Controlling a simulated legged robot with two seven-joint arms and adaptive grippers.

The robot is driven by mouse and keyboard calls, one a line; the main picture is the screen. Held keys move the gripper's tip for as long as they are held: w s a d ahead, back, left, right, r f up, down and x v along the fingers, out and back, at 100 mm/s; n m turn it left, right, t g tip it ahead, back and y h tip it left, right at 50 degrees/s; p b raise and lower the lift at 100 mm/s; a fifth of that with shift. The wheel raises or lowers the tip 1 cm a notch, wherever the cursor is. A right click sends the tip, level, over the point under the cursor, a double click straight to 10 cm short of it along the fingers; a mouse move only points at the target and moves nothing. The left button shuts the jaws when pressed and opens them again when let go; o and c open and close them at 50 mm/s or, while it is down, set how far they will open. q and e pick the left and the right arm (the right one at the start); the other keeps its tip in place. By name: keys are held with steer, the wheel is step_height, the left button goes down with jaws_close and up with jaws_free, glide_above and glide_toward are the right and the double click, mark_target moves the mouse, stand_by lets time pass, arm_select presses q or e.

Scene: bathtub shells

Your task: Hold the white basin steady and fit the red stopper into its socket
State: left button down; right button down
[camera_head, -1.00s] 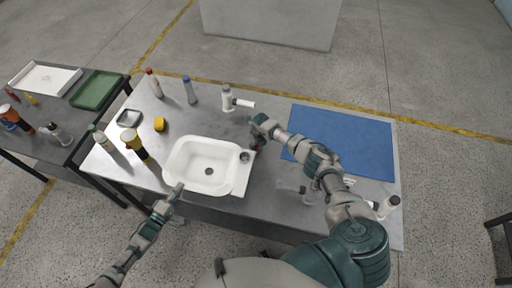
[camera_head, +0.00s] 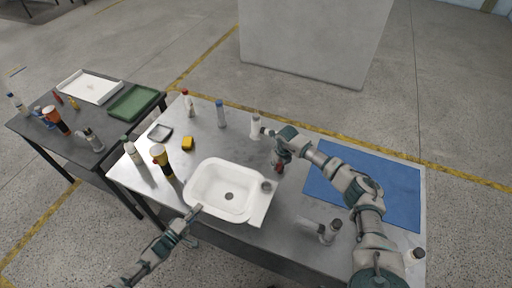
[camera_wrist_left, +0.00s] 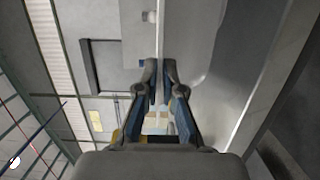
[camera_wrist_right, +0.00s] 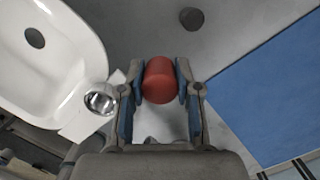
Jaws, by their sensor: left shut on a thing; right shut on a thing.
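The white basin (camera_head: 190,187) stands on the steel table. Its round socket (camera_head: 266,186) is in the ledge at its right end, and shows as a metal-rimmed hole in the right wrist view (camera_wrist_right: 99,101). My left gripper (camera_head: 194,211) is shut on the basin's near rim; the thin rim runs between the fingers (camera_wrist_left: 160,82) in the left wrist view. My right gripper (camera_head: 281,160) is shut on the red stopper (camera_wrist_right: 159,80). The stopper is apart from the socket, above and beyond it to the right in the head view.
A blue mat (camera_head: 390,190) covers the table's right part. A white bottle (camera_head: 255,127) stands behind the right gripper. Several bottles and a yellow block (camera_head: 187,143) stand left of the basin.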

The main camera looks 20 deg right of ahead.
steer(key=s+a+r+n+y, duration=0.1)
steer(key=s+a+r+n, duration=0.6)
steer(key=r, duration=0.3)
arm_select(q)
steer(key=shift+f, duration=0.1)
arm_select(e)
steer(key=n, duration=0.1)
glide_toward(264, 187)
steer(key=shift+w+a+f+g, duration=0.1)
steer(key=shift+w+a+g, duration=0.2)
steer(key=shift+f, duration=2.1)
steer(key=shift+f, duration=0.35)
steer(key=c, duration=0.8)
jaws_free()
